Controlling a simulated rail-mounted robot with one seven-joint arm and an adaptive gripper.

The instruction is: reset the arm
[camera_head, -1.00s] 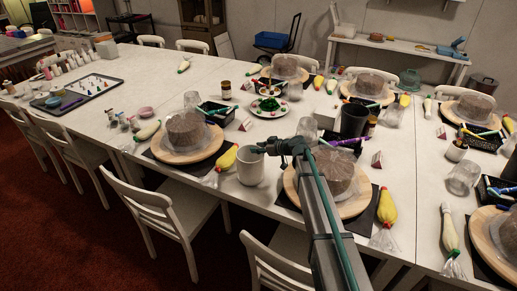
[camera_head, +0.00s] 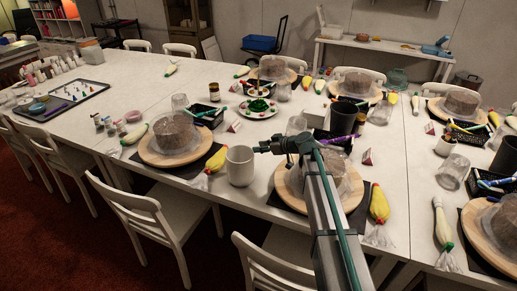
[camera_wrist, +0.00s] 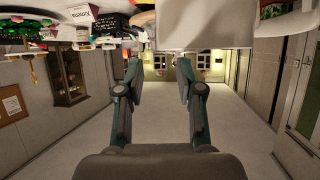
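My arm reaches up from the bottom of the head view over the front of the table. My gripper (camera_head: 262,150) points left there, close to the upper right rim of a white mug (camera_head: 240,166). Behind my arm is a brown cake on a round wooden turntable (camera_head: 347,199), partly hidden by the arm. In the wrist view the two fingers of my gripper (camera_wrist: 160,78) stand apart with nothing between them. A large pale surface, perhaps the mug (camera_wrist: 205,25), fills the top middle of that view, which looks upside down.
Another cake on a turntable (camera_head: 160,157) stands left of the mug. A yellow piping bag (camera_head: 216,160) lies beside the mug and another (camera_head: 379,206) lies right of my arm. A black cup (camera_head: 343,118) stands behind. White chairs (camera_head: 150,220) line the front edge.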

